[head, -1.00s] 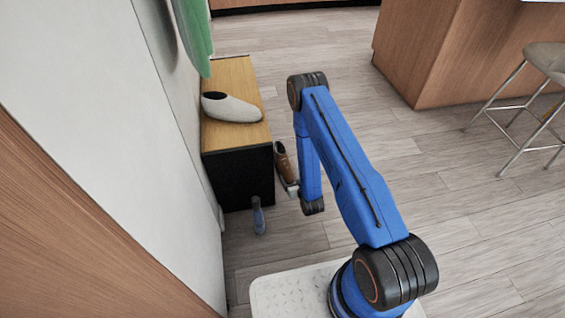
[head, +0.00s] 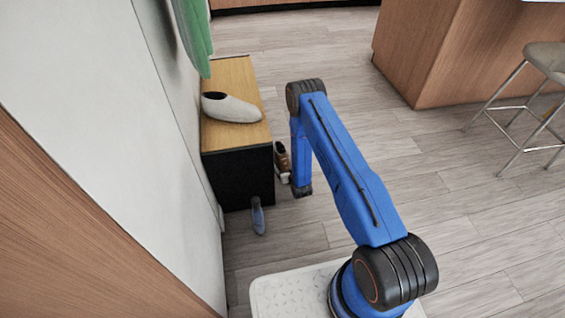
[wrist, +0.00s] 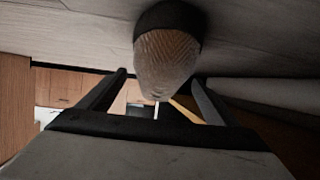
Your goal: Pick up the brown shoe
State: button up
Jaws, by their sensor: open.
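The brown shoe (head: 281,158) is on the floor beside the right side of the bench in the head view, partly hidden by my arm. In the wrist view a brown, grained shoe end with a dark upper part (wrist: 166,62) shows between the two fingers. My gripper (wrist: 160,82) is open, with one finger on each side of that shoe end in the picture. I cannot tell whether the fingers touch it. In the head view my gripper is mostly hidden behind my forearm, close to the shoe's near end.
A bench with a wooden top (head: 236,75) and dark front stands along the wall, with a pale shoe (head: 231,108) on it. A blue-grey shoe (head: 258,217) is on the floor in front. A stool (head: 545,62) and island (head: 440,55) stand right. Floor between is free.

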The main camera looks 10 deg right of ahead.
aim_at(285, 164)
jog(key=shift+x, duration=1.6)
jog(key=c, duration=1.4)
jog(key=shift+o, duration=0.2)
